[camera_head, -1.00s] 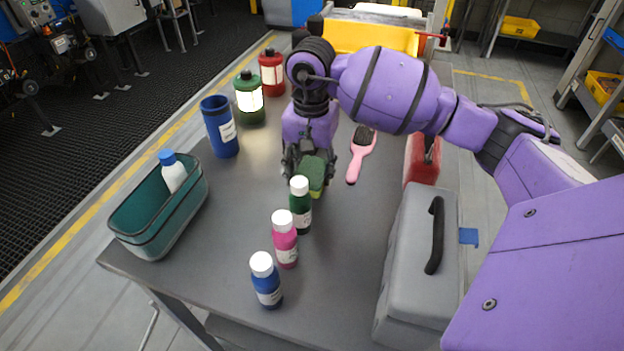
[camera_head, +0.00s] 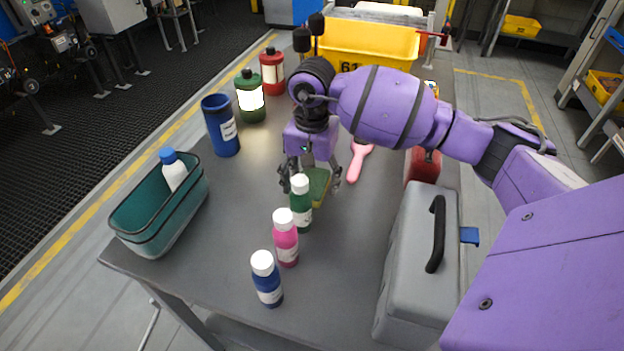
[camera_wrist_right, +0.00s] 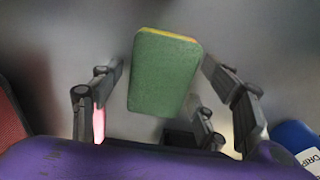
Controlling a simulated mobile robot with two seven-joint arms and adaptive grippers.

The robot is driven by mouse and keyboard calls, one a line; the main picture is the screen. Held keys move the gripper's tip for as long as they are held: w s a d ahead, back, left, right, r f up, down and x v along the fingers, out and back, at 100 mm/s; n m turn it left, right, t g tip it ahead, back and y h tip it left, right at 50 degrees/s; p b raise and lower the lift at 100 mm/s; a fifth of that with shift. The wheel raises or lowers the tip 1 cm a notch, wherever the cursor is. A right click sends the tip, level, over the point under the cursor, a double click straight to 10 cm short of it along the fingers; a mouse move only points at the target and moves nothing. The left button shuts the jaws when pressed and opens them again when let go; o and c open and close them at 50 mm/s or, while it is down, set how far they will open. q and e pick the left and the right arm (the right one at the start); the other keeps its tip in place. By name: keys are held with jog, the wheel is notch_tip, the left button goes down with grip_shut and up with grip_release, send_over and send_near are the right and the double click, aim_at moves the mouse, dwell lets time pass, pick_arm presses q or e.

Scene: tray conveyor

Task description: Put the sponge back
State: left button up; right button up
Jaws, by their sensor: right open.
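The sponge (camera_head: 319,184), green with a yellow layer, appears to lie on the grey table behind the green bottle (camera_head: 301,208), which partly hides it. My right gripper (camera_head: 311,187) is over it with its fingers spread on either side. In the right wrist view the sponge (camera_wrist_right: 165,72) shows its green face between the open fingers of the right gripper (camera_wrist_right: 168,75), with gaps on both sides. My left gripper is not in view.
Near the sponge stand a pink bottle (camera_head: 286,241) and a blue bottle (camera_head: 266,282). A teal basket (camera_head: 137,238) holds a white bottle (camera_head: 173,172). A blue cup (camera_head: 219,128), a pink brush (camera_head: 356,162) and a grey case (camera_head: 409,265) are also on the table (camera_head: 215,265).

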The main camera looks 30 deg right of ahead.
aim_at(312, 181)
jog(key=shift+r, duration=0.1)
notch_tip(312, 181, up, 12)
jog(key=shift+r, duration=0.15)
dwell(0.3)
dwell(0.3)
